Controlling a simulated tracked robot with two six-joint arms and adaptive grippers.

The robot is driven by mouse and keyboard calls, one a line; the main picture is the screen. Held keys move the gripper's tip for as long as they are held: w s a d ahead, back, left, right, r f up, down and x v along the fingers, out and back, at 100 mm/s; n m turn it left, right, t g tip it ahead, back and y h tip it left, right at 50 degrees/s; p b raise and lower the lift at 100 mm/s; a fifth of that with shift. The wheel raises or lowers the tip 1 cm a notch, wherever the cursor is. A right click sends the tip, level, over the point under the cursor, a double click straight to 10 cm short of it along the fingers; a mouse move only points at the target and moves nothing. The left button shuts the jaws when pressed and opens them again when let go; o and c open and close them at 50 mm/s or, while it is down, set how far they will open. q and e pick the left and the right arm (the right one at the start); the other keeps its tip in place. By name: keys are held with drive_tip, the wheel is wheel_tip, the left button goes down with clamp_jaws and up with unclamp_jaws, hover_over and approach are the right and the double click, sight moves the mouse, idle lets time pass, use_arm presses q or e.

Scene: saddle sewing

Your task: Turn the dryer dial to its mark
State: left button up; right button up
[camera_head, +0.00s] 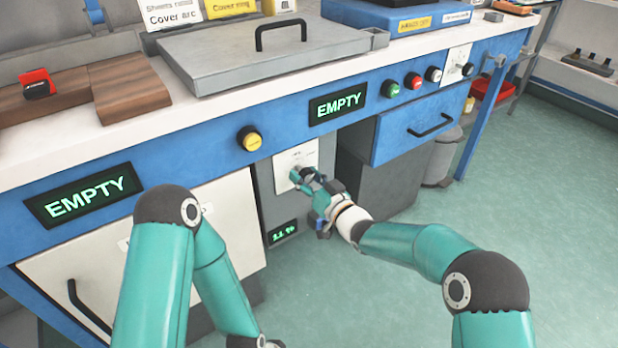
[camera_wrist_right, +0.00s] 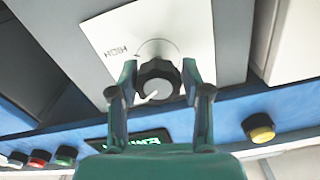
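The dryer dial (camera_wrist_right: 157,84) is a dark ribbed knob with a grey face and a white pointer line, which points to the lower left in the right wrist view. It sits on a white plate (camera_head: 291,160) on the grey front panel; lettering like "HIGH" appears upside down beside it in the right wrist view. My right gripper (camera_head: 303,178) reaches the dial, and its fingers (camera_wrist_right: 159,78) sit close against both sides of the knob. Any mark near the pointer is not clear. My left gripper is below the picture; only its arm shows.
A green-lit display (camera_head: 283,232) sits below the dial plate. A yellow button (camera_head: 249,138) and an "EMPTY" display (camera_head: 337,105) are on the blue rail above. A blue drawer (camera_head: 418,125) juts out to the right. Open floor (camera_head: 540,220) lies at the right.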

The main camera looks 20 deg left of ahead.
drive_tip(key=shift+o, duration=1.2)
drive_tip(key=shift+a, duration=0.1)
drive_tip(key=shift+o, duration=0.3)
drive_tip(key=shift+d, duration=0.25)
drive_tip(key=v, duration=1.1)
drive_tip(key=shift+s+d, duration=0.2)
drive_tip(key=shift+s, duration=0.1)
drive_tip(key=shift+f, duration=0.1)
